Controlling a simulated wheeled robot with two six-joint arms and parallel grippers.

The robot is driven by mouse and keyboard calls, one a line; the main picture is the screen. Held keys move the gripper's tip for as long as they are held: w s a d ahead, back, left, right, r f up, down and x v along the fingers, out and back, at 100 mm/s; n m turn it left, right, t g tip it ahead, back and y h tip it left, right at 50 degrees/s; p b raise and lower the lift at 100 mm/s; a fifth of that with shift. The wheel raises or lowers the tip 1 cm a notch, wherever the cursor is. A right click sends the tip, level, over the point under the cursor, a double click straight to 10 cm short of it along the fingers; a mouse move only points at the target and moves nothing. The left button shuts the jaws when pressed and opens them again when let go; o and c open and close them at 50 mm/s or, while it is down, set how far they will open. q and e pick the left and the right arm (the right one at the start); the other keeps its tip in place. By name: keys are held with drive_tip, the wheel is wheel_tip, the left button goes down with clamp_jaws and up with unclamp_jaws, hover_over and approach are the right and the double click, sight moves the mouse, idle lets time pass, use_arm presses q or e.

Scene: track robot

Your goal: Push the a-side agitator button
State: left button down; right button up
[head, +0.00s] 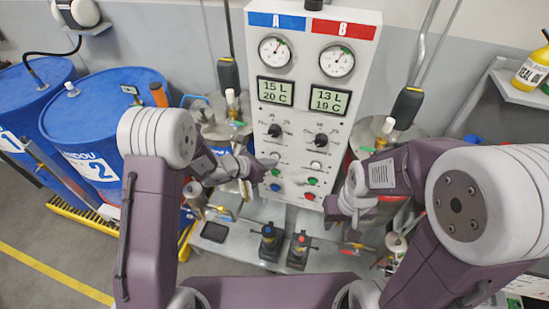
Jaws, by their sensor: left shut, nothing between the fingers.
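The white control panel (305,110) stands upright in the middle, with a blue A header (276,20) on the left and a red B header (343,29) on the right. Below the A-side knob (275,131) sit a pale button (275,155), a green button (275,172) and a blue button (276,187). Their labels are too small to read, so I cannot tell which is the agitator button. My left gripper (258,168) is shut and empty, just left of these buttons; contact is unclear. My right gripper (334,207) is near the panel's lower right edge; its fingers are unclear.
Blue drums (110,115) stand at the left. The B side has its own knob (321,140), green button (312,181) and red button (309,196). Two small pump-like devices (269,240) stand on the metal bench (235,245) below. Metal drums flank the panel.

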use_arm(q)
drive_tip(key=shift+w+d, duration=0.15)
drive_tip(key=shift+w, duration=0.2)
drive_tip(key=shift+s+b, duration=0.35)
drive_tip(key=shift+b, duration=0.2)
drive_tip(key=s+a+b, duration=0.2)
drive_tip(key=s+b, duration=0.1)
drive_tip(key=s, duration=0.2)
drive_tip(key=shift+s+b, duration=0.3)
drive_tip(key=shift+s, duration=0.1)
